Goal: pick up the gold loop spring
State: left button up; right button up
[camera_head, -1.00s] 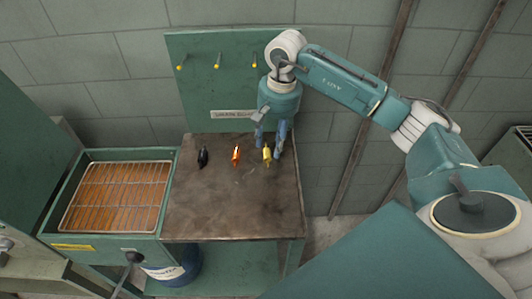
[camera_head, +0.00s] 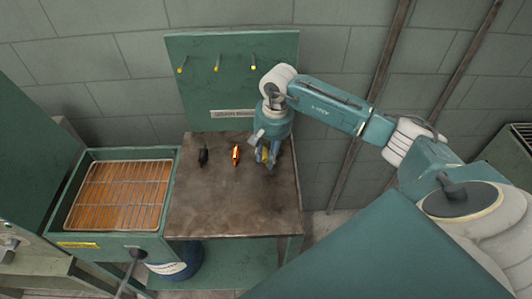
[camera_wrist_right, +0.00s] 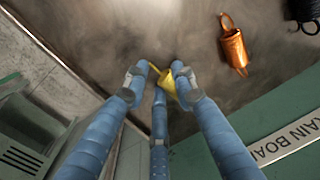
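The gold loop spring (camera_wrist_right: 168,80) lies on the workbench top, between the fingers of my right gripper (camera_wrist_right: 162,84) in the right wrist view. The fingers are spread around it, with a gap on the left finger's side; the right finger is very close to it, and I cannot tell if they touch. In the head view my right gripper (camera_head: 268,156) points down over the gold spring, with a bit of yellow (camera_head: 264,155) showing between the fingers. My left gripper is not in view.
An orange spring (camera_head: 236,154) and a black spring (camera_head: 203,156) lie to the left on the workbench (camera_head: 225,210). A green back panel (camera_head: 225,90) with yellow-tipped hooks stands behind. A tray with a wire rack (camera_head: 120,195) is on the left. The bench front is clear.

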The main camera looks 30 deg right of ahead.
grip_shut()
